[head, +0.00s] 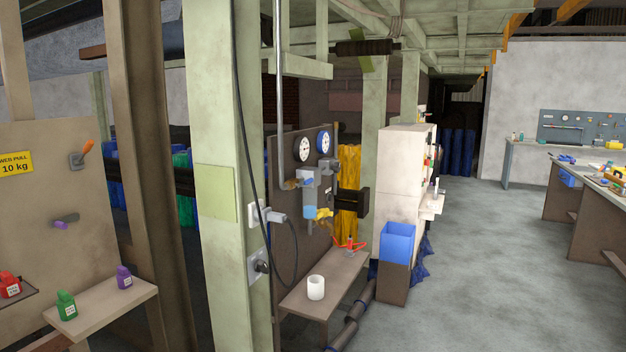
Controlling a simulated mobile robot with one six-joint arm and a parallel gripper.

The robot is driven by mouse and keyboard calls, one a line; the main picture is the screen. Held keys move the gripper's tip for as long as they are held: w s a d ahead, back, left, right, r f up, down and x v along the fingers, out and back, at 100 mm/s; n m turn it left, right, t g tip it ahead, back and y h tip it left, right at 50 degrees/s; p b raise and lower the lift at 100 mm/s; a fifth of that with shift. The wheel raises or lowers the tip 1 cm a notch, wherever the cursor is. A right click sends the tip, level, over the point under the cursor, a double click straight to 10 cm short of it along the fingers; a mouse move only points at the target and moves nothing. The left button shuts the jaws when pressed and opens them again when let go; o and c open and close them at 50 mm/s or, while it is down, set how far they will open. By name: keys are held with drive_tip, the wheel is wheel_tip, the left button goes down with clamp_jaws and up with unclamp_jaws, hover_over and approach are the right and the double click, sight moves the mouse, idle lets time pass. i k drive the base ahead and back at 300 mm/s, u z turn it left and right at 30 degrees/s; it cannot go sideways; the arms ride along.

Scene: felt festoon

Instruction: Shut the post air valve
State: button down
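A dark panel (285,222) stands behind the pale green post (214,235). It carries two round gauges, one white-faced (303,149) and one blue-rimmed (324,142). Below them is a grey air unit (309,179) with a blue bowl (310,212). My gripper is not in view.
A bench (325,285) under the panel holds a white cup (316,287) and a red-orange tool (350,244). A black cable hangs down the post. A blue bin (397,243) stands right of the bench. The grey floor (455,270) at right is clear.

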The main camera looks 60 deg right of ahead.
sight(306, 182)
drive_tip(key=u, duration=0.1)
drive_tip(key=k, duration=1.75)
drive_tip(key=z, duration=0.55)
drive_tip(key=i, duration=1.1)
drive_tip(key=u, duration=0.1)
